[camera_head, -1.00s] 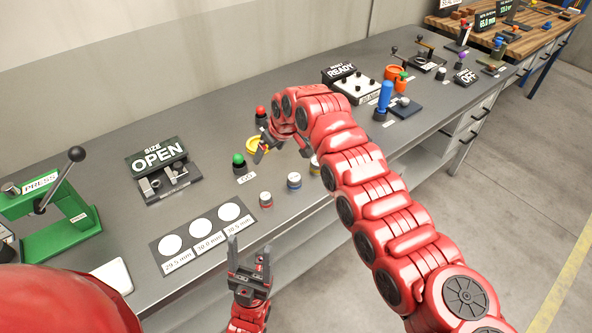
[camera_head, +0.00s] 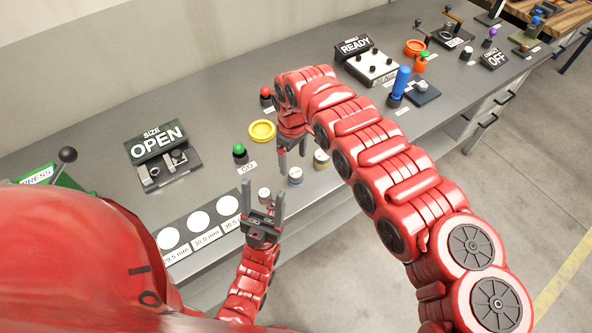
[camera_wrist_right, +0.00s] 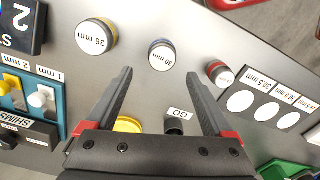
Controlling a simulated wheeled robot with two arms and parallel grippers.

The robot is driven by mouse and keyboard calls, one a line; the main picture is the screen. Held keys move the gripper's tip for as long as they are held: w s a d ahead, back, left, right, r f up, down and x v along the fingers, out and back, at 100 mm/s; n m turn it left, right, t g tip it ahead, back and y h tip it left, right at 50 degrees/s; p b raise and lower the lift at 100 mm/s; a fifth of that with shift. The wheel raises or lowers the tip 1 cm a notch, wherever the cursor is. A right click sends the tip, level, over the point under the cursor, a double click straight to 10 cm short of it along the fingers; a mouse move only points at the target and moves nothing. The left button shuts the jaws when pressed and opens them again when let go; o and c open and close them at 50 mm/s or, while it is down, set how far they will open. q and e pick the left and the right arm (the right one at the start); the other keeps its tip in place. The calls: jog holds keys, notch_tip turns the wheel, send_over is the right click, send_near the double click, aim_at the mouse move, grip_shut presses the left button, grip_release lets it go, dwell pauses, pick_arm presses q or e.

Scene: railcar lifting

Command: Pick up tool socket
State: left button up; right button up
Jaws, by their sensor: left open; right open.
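Three round labelled tool sockets stand near the bench's front edge. In the right wrist view they are a yellow-banded 36 mm socket (camera_wrist_right: 97,36), a blue-banded 30 mm socket (camera_wrist_right: 162,56) and a smaller red-banded socket (camera_wrist_right: 221,74). The head view shows the yellow-banded (camera_head: 321,159), blue-banded (camera_head: 295,176) and red-banded (camera_head: 264,195) ones too. My right gripper (camera_head: 292,155) is open and empty, fingers down, behind the blue-banded socket. In the wrist view that socket lies just beyond the open fingertips (camera_wrist_right: 160,76). My left gripper (camera_head: 264,184) is open and empty at the front edge, overlapping the red-banded socket in view.
A yellow dish (camera_head: 262,130), a green GO button (camera_head: 240,152) and a red button (camera_head: 266,96) stand behind the sockets. A size mat with white circles (camera_head: 199,221) and the OPEN size gauge (camera_head: 158,150) lie left. A blue-handled tool (camera_head: 400,85) stands right.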

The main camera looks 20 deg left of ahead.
aim_at(296, 172)
jog(key=shift+f, duration=0.3)
jog(key=shift+s+f, duration=0.1)
jog(key=shift+s, duration=0.1)
jog(key=shift+s+d+f+p, duration=0.15)
jog(key=shift+f+p, duration=0.3)
jog(key=shift+p, duration=0.15)
jog(key=shift+s+d+f+p, duration=0.1)
jog(key=shift+d+f+p, duration=0.05)
jog(key=shift+f+p, duration=0.4)
notch_tip(296, 172, down, 3)
jog(key=shift+r, duration=0.2)
jog(key=shift+w+d+f, duration=0.1)
jog(key=shift+w+f, duration=0.05)
jog(key=shift+f, duration=0.15)
grip_shut()
